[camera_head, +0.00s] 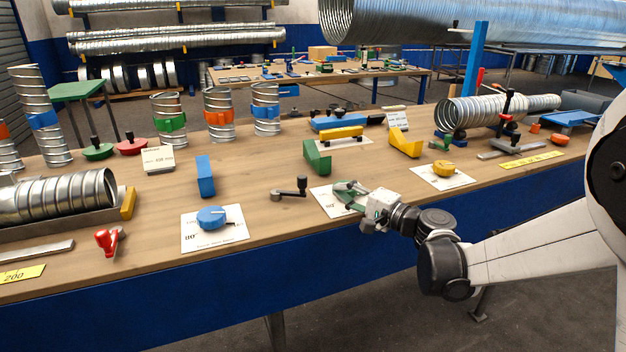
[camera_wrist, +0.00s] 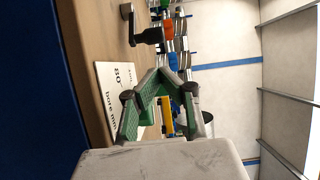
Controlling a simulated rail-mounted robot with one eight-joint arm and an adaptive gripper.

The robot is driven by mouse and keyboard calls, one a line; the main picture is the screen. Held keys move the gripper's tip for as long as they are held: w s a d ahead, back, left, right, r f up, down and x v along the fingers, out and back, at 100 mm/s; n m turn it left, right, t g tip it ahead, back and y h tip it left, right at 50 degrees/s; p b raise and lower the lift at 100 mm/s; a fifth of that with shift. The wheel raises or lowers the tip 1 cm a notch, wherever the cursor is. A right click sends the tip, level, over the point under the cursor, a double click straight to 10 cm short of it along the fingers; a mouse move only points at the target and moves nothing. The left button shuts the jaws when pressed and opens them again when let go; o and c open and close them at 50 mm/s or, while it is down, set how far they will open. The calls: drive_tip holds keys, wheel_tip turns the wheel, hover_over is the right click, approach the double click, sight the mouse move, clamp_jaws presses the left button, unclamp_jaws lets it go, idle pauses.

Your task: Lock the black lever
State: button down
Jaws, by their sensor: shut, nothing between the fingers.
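The black lever (camera_head: 290,191) lies low on the wooden bench, left of my gripper in the head view. It has a short arm with a raised, upright end at its right. A dark lever-like part, likely the same one, shows near the top of the wrist view (camera_wrist: 147,36), beyond the fingertips. My gripper (camera_head: 342,188) has green fingers and is above the white card at the bench's front. In the wrist view its fingers (camera_wrist: 161,72) converge at the tips and hold nothing. The gripper is apart from the lever.
A blue dial (camera_head: 211,217) on a card and a blue block (camera_head: 205,176) stand left of the lever. A green block (camera_head: 317,157) is behind my gripper; a yellow dial (camera_head: 443,168) is to the right. Bare bench surrounds the lever.

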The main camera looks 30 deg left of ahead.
idle(0.3)
drive_tip(key=b+x, duration=0.1)
drive_tip(key=x, duration=0.9)
drive_tip(key=shift+s, duration=0.1)
drive_tip(key=shift+d, duration=0.15)
